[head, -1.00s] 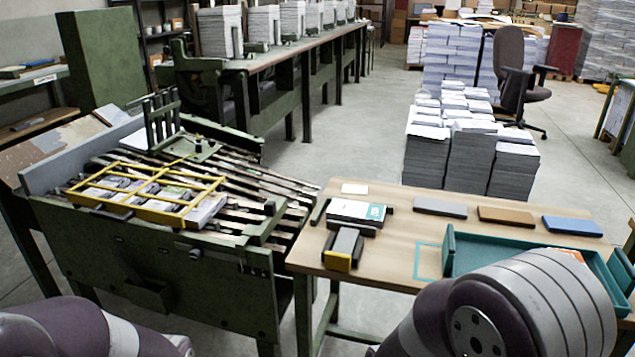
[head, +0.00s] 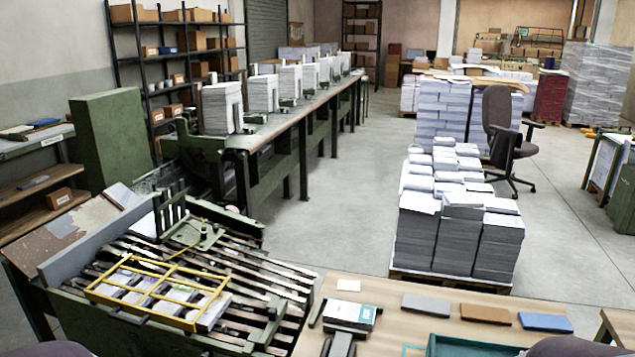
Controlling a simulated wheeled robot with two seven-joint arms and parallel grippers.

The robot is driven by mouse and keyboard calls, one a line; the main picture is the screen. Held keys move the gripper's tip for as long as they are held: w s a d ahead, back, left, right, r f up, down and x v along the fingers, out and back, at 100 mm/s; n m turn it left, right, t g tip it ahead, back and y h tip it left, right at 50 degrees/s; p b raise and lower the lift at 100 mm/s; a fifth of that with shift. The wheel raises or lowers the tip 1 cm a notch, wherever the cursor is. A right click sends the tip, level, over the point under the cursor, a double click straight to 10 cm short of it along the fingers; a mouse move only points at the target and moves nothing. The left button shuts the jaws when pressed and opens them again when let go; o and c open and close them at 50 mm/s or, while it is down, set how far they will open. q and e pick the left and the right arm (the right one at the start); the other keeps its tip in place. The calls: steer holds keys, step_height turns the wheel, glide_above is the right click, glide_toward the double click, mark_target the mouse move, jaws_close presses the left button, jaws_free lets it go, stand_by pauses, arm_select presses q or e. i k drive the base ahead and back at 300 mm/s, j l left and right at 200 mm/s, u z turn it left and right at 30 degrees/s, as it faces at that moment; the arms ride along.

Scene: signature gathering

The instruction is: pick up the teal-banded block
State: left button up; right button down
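A pale, book-like block (head: 350,313) with a teal mark near its right end lies on the wooden table (head: 385,290), at the table's left side. It is the only block there on which I can see teal; whether the mark goes round it as a band I cannot tell.
Grey (head: 426,305), brown (head: 485,314) and blue (head: 545,322) flat blocks lie in a row to the right. A teal tray (head: 470,345) is partly cut off in front. A green machine with a yellow frame (head: 160,290) stands left. Paper stacks (head: 450,235) stand behind the table.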

mark_target(337, 312)
steer(key=i+l+z, duration=0.15)
steer(key=i+z, duration=0.5)
steer(key=i, duration=0.25)
steer(key=i+j+z, duration=0.1)
steer(key=i+z, duration=0.25)
steer(key=i, duration=0.1)
